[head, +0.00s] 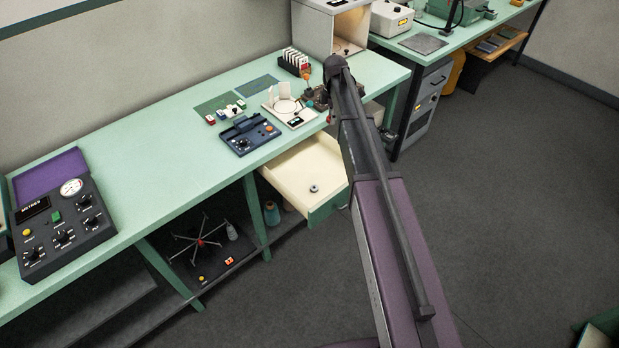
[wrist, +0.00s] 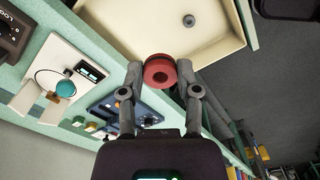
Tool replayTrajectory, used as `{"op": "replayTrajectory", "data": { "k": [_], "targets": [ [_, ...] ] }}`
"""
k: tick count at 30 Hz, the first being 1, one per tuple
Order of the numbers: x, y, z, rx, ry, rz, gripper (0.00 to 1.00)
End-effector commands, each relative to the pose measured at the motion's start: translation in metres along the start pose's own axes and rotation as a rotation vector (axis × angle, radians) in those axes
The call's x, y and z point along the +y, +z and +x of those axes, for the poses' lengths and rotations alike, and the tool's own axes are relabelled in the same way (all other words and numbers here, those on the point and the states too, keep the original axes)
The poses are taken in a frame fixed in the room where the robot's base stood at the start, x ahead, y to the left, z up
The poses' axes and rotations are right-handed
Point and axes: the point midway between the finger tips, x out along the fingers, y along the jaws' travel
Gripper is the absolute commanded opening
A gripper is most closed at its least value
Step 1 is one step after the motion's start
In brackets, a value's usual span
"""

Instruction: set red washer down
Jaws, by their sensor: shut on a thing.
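The red washer (wrist: 160,71) is a round red ring with a dark centre hole. In the wrist view it sits between the two grey fingertips of my gripper (wrist: 160,82), which is shut on it. The washer appears held in front of the open cream drawer, near its rim; the gap between them is hard to judge. In the head view my arm covers most of the gripper by the bench's right part, and a small red spot beside the arm may be the washer.
An open drawer (head: 287,175) juts from the green bench (head: 150,180) with a small grey ring (head: 313,188) inside. On the bench near my arm are a white scale-like device (head: 280,100), a blue control box (head: 248,134) and a rack of cards (head: 294,62).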

Motion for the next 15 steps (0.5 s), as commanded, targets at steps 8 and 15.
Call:
{"op": "replayTrajectory", "data": {
  "k": [8, 15],
  "targets": [
    [-0.025, -0.025, 0.056, 0.000, 0.000, -0.041, 0.00],
    [-0.045, -0.045, 0.096, 0.000, 0.000, -0.076, 0.00]
  ]
}}
